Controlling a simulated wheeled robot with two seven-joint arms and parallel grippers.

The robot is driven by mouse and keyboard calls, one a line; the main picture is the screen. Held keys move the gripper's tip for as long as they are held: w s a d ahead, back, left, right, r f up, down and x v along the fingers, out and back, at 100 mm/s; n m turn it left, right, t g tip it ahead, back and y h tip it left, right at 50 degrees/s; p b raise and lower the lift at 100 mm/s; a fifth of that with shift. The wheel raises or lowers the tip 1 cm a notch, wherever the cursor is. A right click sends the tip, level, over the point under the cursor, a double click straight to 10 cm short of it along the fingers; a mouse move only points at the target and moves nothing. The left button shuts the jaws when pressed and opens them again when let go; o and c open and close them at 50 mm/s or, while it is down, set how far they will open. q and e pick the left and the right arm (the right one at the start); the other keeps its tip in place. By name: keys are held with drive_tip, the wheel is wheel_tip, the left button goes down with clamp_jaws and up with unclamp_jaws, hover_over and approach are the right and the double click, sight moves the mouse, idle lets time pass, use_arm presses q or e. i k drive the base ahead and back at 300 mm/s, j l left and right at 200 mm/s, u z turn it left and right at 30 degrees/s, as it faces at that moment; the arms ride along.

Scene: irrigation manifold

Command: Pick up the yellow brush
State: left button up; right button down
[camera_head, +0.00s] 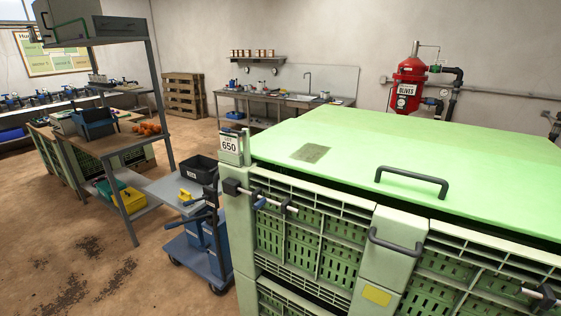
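A small yellow object (186,195) lies on the grey top of the blue cart (166,189), left of the big green bin. It may be the yellow brush, but it is too small for me to tell its shape surely. Neither of my grippers shows in the head view, and nothing is seen held.
The large green bin (480,165) with a closed lid fills the right. A black tub (199,169) stands on the cart behind the yellow object. A shelving bench (120,143) with a yellow crate (130,201) below stands left. Brown floor (60,240) is open at front left.

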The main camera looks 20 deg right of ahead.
sight(185, 195)
drive_tip(key=i+j+u, duration=0.35)
drive_tip(key=i, duration=0.35)
drive_tip(key=i+j+u, duration=0.35)
drive_tip(key=i, duration=0.4)
drive_tip(key=i+u, duration=0.35)
drive_tip(key=i, duration=0.4)
drive_tip(key=i+j+z, duration=0.1)
drive_tip(key=i+z, duration=0.25)
drive_tip(key=i+j+z, duration=0.35)
drive_tip(key=i, duration=0.15)
drive_tip(key=i+j+z, duration=0.2)
drive_tip(key=i+z, duration=0.15)
drive_tip(key=i, duration=0.1)
